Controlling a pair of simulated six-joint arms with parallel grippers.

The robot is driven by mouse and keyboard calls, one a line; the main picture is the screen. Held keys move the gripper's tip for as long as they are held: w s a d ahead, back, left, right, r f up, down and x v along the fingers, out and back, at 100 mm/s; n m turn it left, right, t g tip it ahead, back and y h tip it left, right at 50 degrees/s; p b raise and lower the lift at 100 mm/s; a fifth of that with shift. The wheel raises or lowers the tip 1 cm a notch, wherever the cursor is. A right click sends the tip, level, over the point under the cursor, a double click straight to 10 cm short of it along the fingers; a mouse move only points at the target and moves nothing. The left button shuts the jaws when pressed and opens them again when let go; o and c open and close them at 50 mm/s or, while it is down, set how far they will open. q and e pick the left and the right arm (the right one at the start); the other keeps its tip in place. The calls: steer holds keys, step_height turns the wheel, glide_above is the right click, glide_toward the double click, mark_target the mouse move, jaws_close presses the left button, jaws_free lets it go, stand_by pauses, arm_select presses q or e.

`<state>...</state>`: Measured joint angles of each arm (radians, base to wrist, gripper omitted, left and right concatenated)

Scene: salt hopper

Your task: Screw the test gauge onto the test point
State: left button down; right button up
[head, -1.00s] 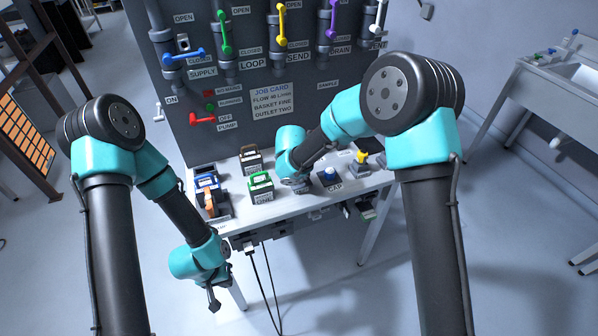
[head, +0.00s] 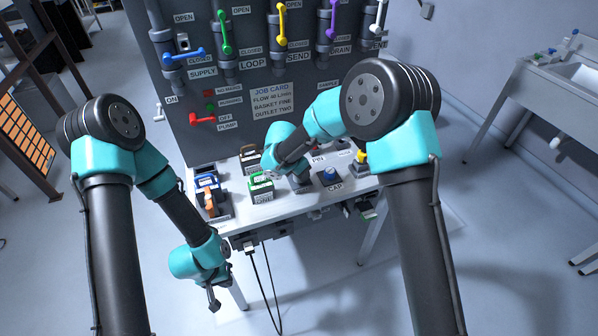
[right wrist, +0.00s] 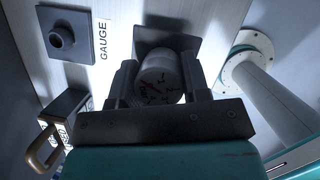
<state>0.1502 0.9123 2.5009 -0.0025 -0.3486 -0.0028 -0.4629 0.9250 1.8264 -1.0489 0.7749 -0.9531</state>
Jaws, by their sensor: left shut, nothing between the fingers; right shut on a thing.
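In the right wrist view my right gripper (right wrist: 158,90) is shut on the test gauge (right wrist: 158,78), a round grey body whose pale dial with a red needle faces the camera. A dark square plate (right wrist: 168,36) lies behind the gauge; I cannot tell whether they touch. A dark square base with a round stub (right wrist: 62,36) sits beside the GAUGE label, apart from the gauge. In the head view my right wrist hides the gauge, and I cannot make out the test point for certain. My left gripper (head: 214,304) is shut and empty, hanging in front of the table's left part.
A blue cap (head: 330,174) stands on the table near the right wrist. A green-topped basket (head: 261,186) and a brown-handled basket (head: 250,158) stand left of it. The dark panel (head: 230,110) with pipes and coloured valve handles rises behind the table (head: 235,222).

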steer(key=shift+m+g, duration=0.3)
steer(key=shift+m, duration=0.7)
steer(key=m, duration=0.2)
steer(key=shift+m+g+h, duration=0.3)
steer(key=shift+g+h, duration=0.1)
steer(key=shift+m, duration=0.7)
steer(key=m+g, duration=0.1)
steer(key=m, duration=0.2)
steer(key=shift+g, duration=0.3)
steer(key=o, duration=1.2)
steer(key=shift+f, duration=0.1)
